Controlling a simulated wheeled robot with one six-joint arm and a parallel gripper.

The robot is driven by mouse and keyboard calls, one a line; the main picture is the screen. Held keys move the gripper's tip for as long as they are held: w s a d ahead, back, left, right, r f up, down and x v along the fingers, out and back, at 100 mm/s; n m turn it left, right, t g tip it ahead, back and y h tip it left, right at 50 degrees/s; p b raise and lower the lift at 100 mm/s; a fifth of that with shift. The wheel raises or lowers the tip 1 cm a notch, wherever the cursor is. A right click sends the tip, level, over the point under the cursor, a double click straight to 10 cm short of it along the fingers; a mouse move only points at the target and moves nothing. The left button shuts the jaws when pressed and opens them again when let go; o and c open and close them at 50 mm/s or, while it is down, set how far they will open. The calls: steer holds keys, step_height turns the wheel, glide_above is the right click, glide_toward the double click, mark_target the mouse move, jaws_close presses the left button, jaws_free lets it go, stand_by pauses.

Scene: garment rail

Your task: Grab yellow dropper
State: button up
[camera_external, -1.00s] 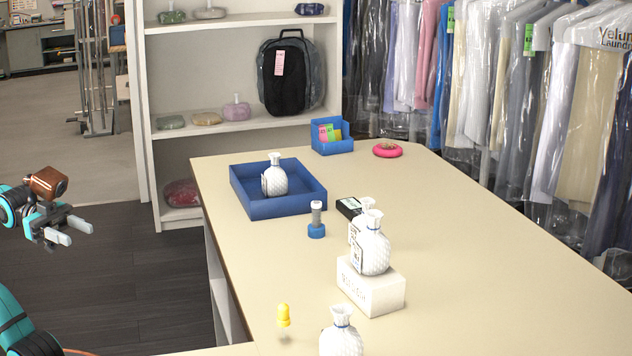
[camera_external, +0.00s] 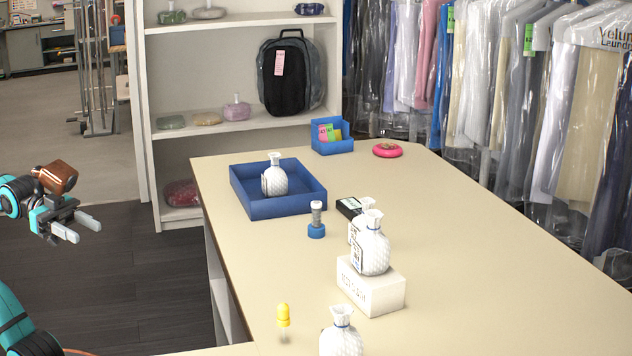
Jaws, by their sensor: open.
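The yellow dropper (camera_external: 283,317) stands upright near the front left of the table, with a yellow top and a clear lower part. A white textured bottle (camera_external: 342,333) stands close to its right, cut off by the bottom edge of the picture. My gripper (camera_external: 82,229) is open and empty. It hangs over the floor to the left of the table, well away from the dropper.
On the table (camera_external: 470,250) are a white block (camera_external: 371,290) with a bottle (camera_external: 373,250) on it, a blue-based vial (camera_external: 316,222), a blue tray (camera_external: 290,207) holding a bottle, and a blue box (camera_external: 332,147). The table's right side is clear.

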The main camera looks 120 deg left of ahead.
steer(key=w+a+r+n+g, duration=0.2)
steer(key=w+r+g, duration=0.15)
steer(key=w, duration=0.75)
steer(key=n+g+y, duration=0.3)
steer(key=n+g, duration=0.2)
steer(key=g, duration=0.5)
glide_toward(282, 304)
steer(key=shift+t, duration=0.25)
steer(key=x, duration=0.6)
steer(key=shift+s+f, duration=0.3)
steer(key=shift+s, duration=0.05)
steer(key=shift+x, duration=3.05)
steer(key=shift+w, duration=0.2)
steer(key=c, duration=1)
